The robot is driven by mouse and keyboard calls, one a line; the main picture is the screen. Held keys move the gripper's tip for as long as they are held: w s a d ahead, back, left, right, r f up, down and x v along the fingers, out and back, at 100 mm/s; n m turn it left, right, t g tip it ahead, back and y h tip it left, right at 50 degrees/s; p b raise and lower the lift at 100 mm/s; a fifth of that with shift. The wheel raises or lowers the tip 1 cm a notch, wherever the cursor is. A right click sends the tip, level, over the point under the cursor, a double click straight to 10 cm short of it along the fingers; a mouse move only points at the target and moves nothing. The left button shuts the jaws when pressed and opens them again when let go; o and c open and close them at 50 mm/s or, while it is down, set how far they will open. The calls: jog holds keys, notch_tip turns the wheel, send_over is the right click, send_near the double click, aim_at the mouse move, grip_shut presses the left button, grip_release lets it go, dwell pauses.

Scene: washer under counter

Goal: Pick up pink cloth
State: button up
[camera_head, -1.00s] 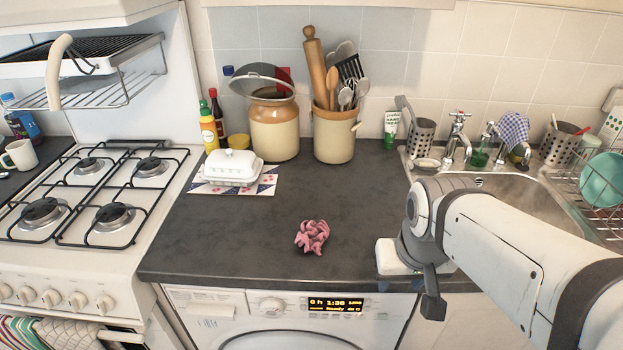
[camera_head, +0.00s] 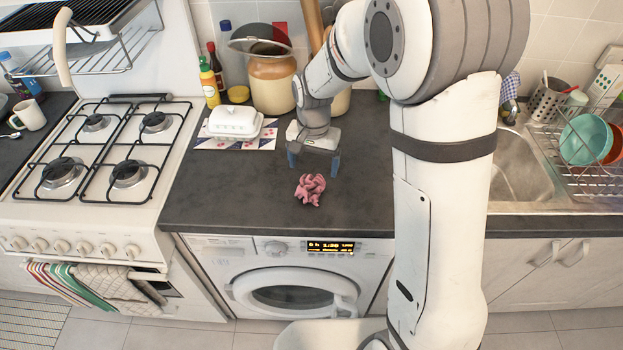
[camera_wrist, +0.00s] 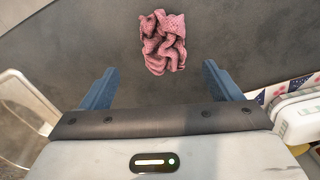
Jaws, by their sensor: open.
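The pink cloth (camera_head: 310,189) lies crumpled on the dark countertop (camera_head: 230,195), near the front edge above the washing machine. In the wrist view the cloth (camera_wrist: 163,42) is at the top centre, beyond the fingertips and roughly between their lines. My gripper (camera_head: 314,166) is open and empty, with its two blue fingers pointing down just behind the cloth in the head view. It also shows in the wrist view (camera_wrist: 158,82), with the fingers spread wide. I cannot see contact between the fingers and the cloth.
A white butter dish (camera_head: 236,122) on a patterned mat stands left of my gripper. A beige jar (camera_head: 272,85) is behind it. The gas hob (camera_head: 95,150) is at the left and the sink (camera_head: 520,165) at the right. The counter around the cloth is clear.

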aim_at(311, 185)
jog(key=f, duration=0.2)
jog(key=f+p, duration=0.1)
jog(key=f, duration=0.2)
jog(key=f+p, duration=0.1)
jog(key=f, duration=0.1)
jog(key=shift+s+a+f, duration=0.2)
jog(key=shift+a+f, duration=0.05)
jog(key=shift+a, duration=0.05)
jog(key=shift+c, duration=0.4)
jog(key=c, duration=1)
